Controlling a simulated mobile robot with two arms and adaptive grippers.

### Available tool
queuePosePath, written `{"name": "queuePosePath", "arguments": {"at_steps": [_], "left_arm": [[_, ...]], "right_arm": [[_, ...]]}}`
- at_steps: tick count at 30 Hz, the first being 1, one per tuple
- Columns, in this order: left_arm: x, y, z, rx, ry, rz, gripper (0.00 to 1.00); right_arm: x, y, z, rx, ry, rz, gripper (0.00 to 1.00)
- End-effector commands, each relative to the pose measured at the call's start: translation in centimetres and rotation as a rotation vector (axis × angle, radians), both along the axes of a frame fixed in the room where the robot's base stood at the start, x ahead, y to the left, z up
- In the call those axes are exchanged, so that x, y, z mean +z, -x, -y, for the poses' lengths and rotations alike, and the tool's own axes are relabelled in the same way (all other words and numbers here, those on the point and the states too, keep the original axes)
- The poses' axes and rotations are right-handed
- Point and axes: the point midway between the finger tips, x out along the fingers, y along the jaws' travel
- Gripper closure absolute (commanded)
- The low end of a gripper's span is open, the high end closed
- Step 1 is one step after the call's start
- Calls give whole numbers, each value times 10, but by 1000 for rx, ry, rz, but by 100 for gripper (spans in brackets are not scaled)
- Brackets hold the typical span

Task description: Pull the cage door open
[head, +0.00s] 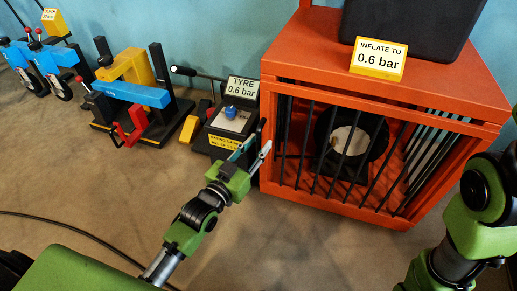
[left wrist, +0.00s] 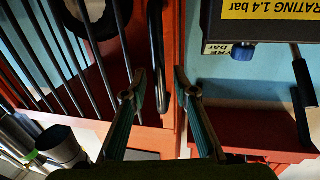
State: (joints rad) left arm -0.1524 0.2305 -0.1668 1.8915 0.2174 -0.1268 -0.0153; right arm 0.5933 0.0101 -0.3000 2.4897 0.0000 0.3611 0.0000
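The orange cage (head: 330,203) stands right of centre in the head view. Its front door of black bars (head: 318,150) looks shut. A dark upright handle (head: 259,135) is at the door's left edge; it shows as a black bar (left wrist: 157,50) in the left wrist view. My left gripper (head: 252,150) is open in front of that edge. In the left wrist view its fingertips (left wrist: 160,78) lie on either side of the handle in the picture; I cannot tell whether they touch it. My right arm shows at the right edge, but its gripper is out of view.
A black wheel-like object (head: 375,140) is inside the cage. A sign reading 0.6 bar (head: 379,58) and a black case (head: 415,25) are on top. A tyre gauge box (head: 233,118) stands close left of the cage. The floor in front is clear.

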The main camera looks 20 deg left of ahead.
Motion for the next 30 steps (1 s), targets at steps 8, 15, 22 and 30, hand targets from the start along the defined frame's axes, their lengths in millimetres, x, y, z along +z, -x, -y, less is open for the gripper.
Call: {"name": "queuePosePath", "arguments": {"at_steps": [8, 15, 22, 30], "left_arm": [[1, -8, 2, -1, 0, 1, 74], [1, -8, 2, 0, 0, 1, 100], [1, -7, 2, 1, 1, 0, 100], [4, 18, 4, 39, 6, -6, 100]], "right_arm": [[1, 5, 0, -1, 1, 13, 58], [1, 5, -1, -1, 1, 13, 58], [2, 5, -1, 0, 1, 13, 58], [2, -15, 1, 2, -2, -43, 58]]}}
